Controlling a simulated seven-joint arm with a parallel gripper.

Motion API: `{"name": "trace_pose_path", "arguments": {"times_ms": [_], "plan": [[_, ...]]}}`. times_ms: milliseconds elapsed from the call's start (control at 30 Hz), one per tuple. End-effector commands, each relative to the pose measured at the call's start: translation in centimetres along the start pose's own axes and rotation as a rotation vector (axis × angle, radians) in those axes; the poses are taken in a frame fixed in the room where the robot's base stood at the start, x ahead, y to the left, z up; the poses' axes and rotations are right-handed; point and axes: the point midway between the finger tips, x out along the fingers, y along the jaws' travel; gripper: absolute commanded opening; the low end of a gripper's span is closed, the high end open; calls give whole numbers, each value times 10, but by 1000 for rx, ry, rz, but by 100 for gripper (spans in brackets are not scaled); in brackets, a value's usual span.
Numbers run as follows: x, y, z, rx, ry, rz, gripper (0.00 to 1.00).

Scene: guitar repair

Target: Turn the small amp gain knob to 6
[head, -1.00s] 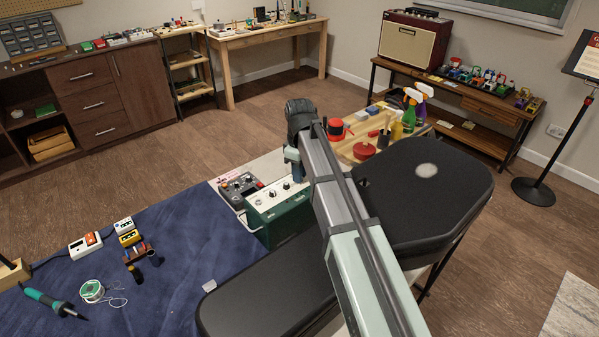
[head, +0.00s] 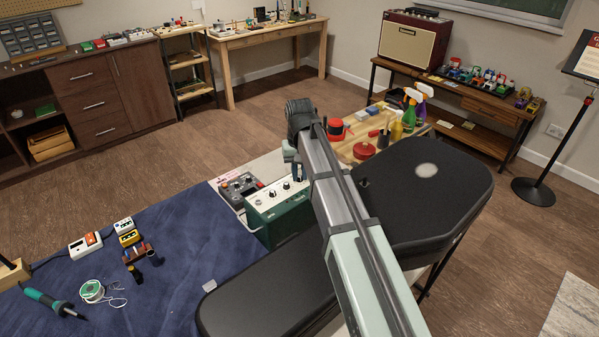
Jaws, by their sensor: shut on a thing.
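The small amp (head: 283,217) is a green box with a pale top panel that carries several small dark knobs. It stands at the right edge of the blue mat, beside a dark grey pedal. My gripper (head: 297,173) points down at the right end of the amp's panel. It is shut on a knob there, mostly hidden by the fingers and my arm. The knob's label and its pointer setting are too small to read. Other knobs on the panel to the left are uncovered.
The grey pedal (head: 240,187) stands close to the amp's left. Behind my arm a wooden board (head: 349,155) holds a red tin and spray bottles. A black padded case (head: 425,195) lies at right. The blue mat (head: 190,250) has free room left of the amp.

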Motion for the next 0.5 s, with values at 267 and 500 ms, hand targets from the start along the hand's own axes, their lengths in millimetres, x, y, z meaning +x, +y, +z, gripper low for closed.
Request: {"name": "trace_pose_path", "arguments": {"times_ms": [267, 500], "plan": [[0, 0, 0, 161, 0, 0, 0], [0, 0, 0, 229, 0, 0, 0]]}}
